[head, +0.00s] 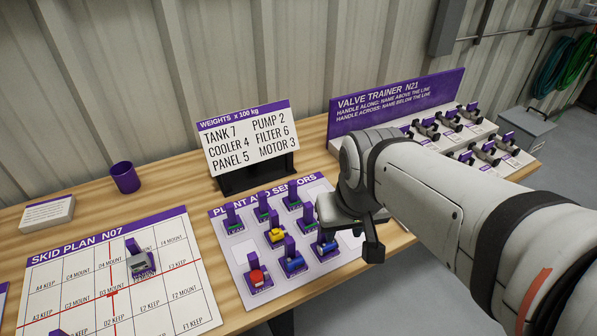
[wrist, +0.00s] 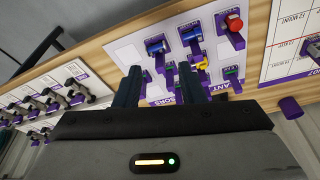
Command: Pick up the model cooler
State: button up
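Several small models with purple uprights stand on the white plant and sensors board (head: 228,262). They include a red one (head: 257,280), a yellow one (head: 277,236), blue ones (head: 294,264) and green-fronted ones (head: 234,226). Their labels are too small to read, so I cannot tell which is the cooler. A grey model (head: 139,263) with a purple upright stands on the skid plan. My gripper (head: 368,232) is over the board's right side, hiding part of it. In the wrist view my gripper (wrist: 160,88) has its dark fingers apart, with nothing seen between them.
The weights sign (head: 248,140) stands behind the board and lists cooler 4. A purple cup (head: 125,177) and a white card block (head: 48,213) are at left. The valve trainer (head: 398,100) with several valves is at right. The skid plan (head: 190,310) lies at front left.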

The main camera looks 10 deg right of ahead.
jog(key=shift+s+d, duration=0.1)
jog(key=shift+o, duration=1)
jog(key=shift+w, duration=0.25)
jog(key=shift+w+d+f+n+g+p, duration=0.15)
jog(key=shift+w+f+n+g+p, duration=0.35)
jog(key=shift+w+f, duration=2.15)
jog(key=shift+w+d+f+n+g+p, duration=0.1)
jog(key=shift+w+f+n+g+p, duration=0.45)
jog(key=shift+w+f, duration=2)
jog(key=shift+w+d+f+n+g+p, duration=0.25)
jog(key=shift+w+f+n, duration=0.7)
jog(key=shift+f, duration=3.1)
jog(key=shift+w+a+m, duration=0.1)
jog(key=shift+w+m, duration=0.15)
jog(key=shift+m, duration=0.05)
jog(key=shift+c, duration=0.5)
grip_shut()
